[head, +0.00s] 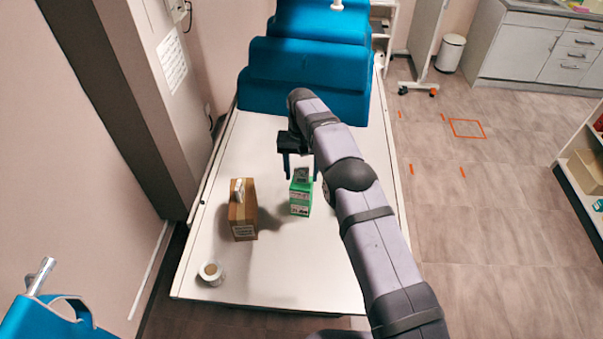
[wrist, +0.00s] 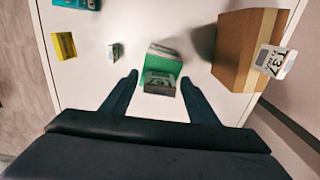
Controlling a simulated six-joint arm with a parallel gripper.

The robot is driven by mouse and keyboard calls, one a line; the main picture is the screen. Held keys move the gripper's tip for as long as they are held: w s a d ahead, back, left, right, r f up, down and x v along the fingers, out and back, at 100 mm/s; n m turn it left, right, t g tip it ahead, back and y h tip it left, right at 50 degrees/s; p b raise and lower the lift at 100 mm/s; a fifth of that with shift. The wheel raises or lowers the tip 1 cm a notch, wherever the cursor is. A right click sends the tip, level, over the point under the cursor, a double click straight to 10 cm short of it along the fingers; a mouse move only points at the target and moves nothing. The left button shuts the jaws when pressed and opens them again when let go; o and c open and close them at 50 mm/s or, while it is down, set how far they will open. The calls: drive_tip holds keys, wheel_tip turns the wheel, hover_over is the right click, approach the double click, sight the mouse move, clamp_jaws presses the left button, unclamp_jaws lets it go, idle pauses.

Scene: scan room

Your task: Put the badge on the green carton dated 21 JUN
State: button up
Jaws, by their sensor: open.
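The green carton (head: 300,200) stands upright on the white table in the head view. In the wrist view its green side (wrist: 165,66) shows just beyond my fingertips; I cannot read a date. A grey card marked like a badge (head: 302,174) is at the top of the green carton; it also shows in the wrist view (wrist: 159,84). My gripper (head: 302,170) is open over the green carton, its fingers on either side of the card with gaps. In the wrist view my fingertips (wrist: 160,76) frame the card. Whether the card touches the carton is unclear.
A brown carton (head: 243,215) stands to the left, a white card marked T37 (wrist: 275,60) on it. A roll of tape (head: 210,272) lies near the front left. A yellow box (wrist: 65,46) and a small pale block (wrist: 115,51) show in the wrist view.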

sight(304, 169)
drive_tip(key=shift+r+b, duration=0.7)
drive_tip(key=shift+r, duration=2.8)
drive_tip(key=shift+d+r, duration=0.25)
drive_tip(key=shift+d, duration=0.1)
drive_tip(key=s+d+r, duration=0.4)
drive_tip(key=s+d, duration=0.8)
drive_tip(key=d, duration=0.1)
drive_tip(key=s+d+f, duration=0.2)
drive_tip(key=s+d, duration=0.1)
drive_tip(key=s, duration=0.8)
drive_tip(key=s+d+f, duration=0.3)
drive_tip(key=s, duration=0.8)
drive_tip(key=shift+d, duration=0.25)
drive_tip(key=shift+f, duration=0.1)
